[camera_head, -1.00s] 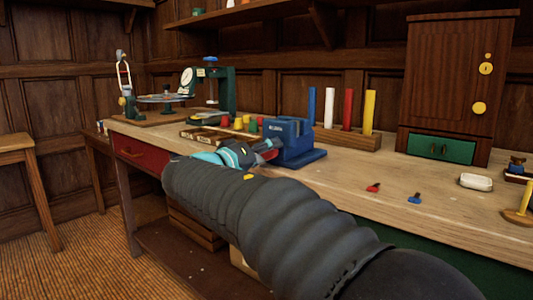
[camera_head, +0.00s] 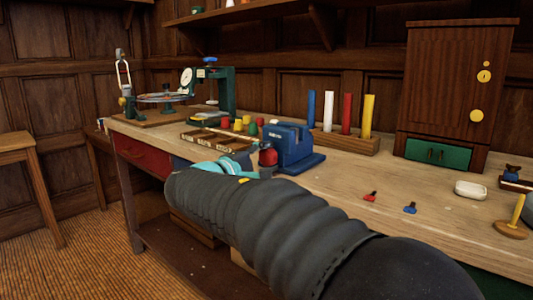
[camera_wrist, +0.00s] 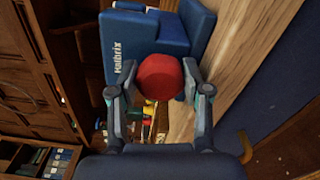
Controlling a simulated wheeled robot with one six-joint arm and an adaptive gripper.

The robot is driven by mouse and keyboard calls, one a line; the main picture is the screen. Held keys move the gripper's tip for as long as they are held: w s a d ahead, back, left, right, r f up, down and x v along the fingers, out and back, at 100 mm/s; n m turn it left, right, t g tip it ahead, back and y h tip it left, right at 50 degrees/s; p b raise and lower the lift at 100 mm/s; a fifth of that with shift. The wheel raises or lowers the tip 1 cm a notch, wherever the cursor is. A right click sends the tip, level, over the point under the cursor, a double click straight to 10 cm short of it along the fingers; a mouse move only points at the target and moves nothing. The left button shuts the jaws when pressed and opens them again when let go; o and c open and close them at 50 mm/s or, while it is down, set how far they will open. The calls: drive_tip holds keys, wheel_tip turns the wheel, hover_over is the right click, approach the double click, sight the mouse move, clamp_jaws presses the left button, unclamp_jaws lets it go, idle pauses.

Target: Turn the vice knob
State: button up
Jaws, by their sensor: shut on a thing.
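The blue vice (camera_head: 294,147) stands on the workbench, and its red round knob (camera_head: 268,157) faces my arm. The vice body (camera_wrist: 150,35) fills the top of the wrist view, with white lettering on its side. The red knob (camera_wrist: 160,77) sits between the two fingers of my gripper (camera_wrist: 160,82), which is shut on it, one finger at each side. In the head view my gripper (camera_head: 250,160) is partly hidden behind my own arm, beside the knob.
Behind the vice is a rack (camera_head: 345,138) of coloured upright rods. Coloured pegs and a wooden tray (camera_head: 212,137) lie to its left. A small red piece (camera_head: 370,196) and a small blue piece (camera_head: 410,208) lie on the bench to the right.

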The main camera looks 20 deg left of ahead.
drive_tip(key=n, duration=0.3)
drive_tip(key=shift+n, duration=0.4)
drive_tip(key=n, duration=0.4)
drive_tip(key=shift+n+p, duration=0.3)
drive_tip(key=n, duration=0.9)
drive_tip(key=shift+a, duration=0.1)
drive_tip(key=n, duration=0.3)
drive_tip(key=shift+w+n, duration=0.1)
drive_tip(key=shift+n, duration=0.2)
drive_tip(key=n, duration=0.3)
drive_tip(key=shift+n, duration=0.3)
drive_tip(key=n, duration=0.4)
drive_tip(key=shift+f+n, duration=0.1)
drive_tip(key=shift+n, duration=2)
